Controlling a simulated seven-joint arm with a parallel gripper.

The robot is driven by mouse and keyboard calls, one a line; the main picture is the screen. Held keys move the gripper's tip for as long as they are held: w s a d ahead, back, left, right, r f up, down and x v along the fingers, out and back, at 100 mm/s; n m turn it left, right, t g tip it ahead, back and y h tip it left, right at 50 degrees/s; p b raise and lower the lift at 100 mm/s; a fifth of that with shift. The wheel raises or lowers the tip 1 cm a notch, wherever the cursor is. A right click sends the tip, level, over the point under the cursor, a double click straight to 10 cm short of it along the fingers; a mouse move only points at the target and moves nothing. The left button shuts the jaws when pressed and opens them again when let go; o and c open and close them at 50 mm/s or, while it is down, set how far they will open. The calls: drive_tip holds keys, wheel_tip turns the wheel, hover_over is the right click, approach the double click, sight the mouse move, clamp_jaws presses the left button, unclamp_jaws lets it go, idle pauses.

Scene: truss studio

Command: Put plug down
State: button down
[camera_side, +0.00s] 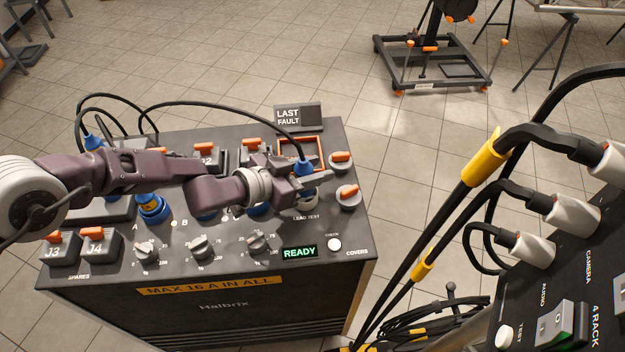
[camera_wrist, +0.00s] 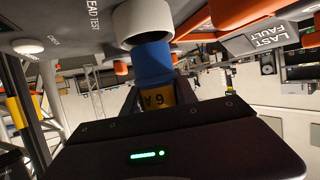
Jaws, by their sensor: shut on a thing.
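The blue plug (camera_side: 304,167) with a black cable is in my gripper (camera_side: 309,178), over the right part of the dark panel box (camera_side: 215,268). In the wrist view the blue plug (camera_wrist: 153,60) has a yellow label reading 6 A between my gripper's (camera_wrist: 157,92) fingers. The plug's end meets the white ring of the LEAD TEST socket (camera_wrist: 141,24). How deep it sits inside cannot be told. In the side view my gripper hides much of that socket.
An orange-edged frame (camera_side: 317,146) and a LAST FAULT sign (camera_side: 288,116) lie behind the gripper. Orange-topped covers (camera_side: 341,158) stand to the right. A green READY display (camera_side: 299,253) is in front. Black cables loop over the left side. A rack (camera_side: 560,285) stands at right.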

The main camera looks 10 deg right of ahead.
drive_tip(key=shift+f, duration=1.35)
drive_tip(key=shift+f, duration=0.4)
drive_tip(key=c, duration=1)
unclamp_jaws()
drive_tip(key=shift+o, duration=0.2)
drive_tip(key=shift+s+a+r, duration=0.1)
drive_tip(key=shift+a+r, duration=0.05)
drive_tip(key=shift+r, duration=0.3)
drive_tip(key=v, duration=1.1)
drive_tip(key=shift+s+a+r, duration=0.15)
drive_tip(key=shift+a, duration=0.15)
